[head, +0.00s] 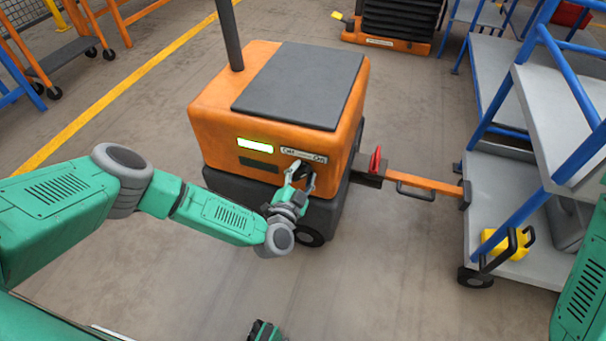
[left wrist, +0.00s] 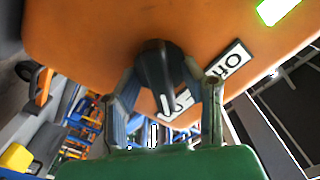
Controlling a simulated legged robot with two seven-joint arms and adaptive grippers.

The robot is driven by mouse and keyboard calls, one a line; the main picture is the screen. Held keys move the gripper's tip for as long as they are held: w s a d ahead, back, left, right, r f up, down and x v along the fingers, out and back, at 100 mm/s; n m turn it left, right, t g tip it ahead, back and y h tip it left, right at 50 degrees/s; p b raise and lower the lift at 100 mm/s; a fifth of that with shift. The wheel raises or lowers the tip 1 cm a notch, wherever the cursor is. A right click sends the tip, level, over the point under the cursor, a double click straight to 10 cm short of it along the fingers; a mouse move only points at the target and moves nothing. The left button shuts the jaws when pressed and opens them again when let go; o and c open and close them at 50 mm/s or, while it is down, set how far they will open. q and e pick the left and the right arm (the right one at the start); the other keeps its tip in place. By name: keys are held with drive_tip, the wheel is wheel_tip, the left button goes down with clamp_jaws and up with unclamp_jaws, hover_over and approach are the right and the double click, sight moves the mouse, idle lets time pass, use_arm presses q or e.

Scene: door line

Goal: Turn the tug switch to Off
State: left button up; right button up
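The orange tug (head: 225,110) stands in the middle of the head view. A white Off/On label (head: 303,155) is on its front face, with Off at the left and On at the right. My left gripper (head: 298,180) is at the face just below the label. In the left wrist view the black switch knob (left wrist: 160,75) sits between the fingers of my left gripper (left wrist: 162,80), which press close on both sides. The knob's handle extends down toward the On text (left wrist: 182,100); Off (left wrist: 235,60) is at upper right.
A red lever (head: 375,160) and orange tow bar (head: 425,182) join the tug to a blue-and-grey cart (head: 510,200) at the right. A dark pole (head: 229,35) rises from the tug. The floor left of the tug is clear up to a yellow line (head: 120,85).

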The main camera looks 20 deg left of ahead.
use_arm(q)
drive_tip(key=shift+a, duration=0.15)
clamp_jaws()
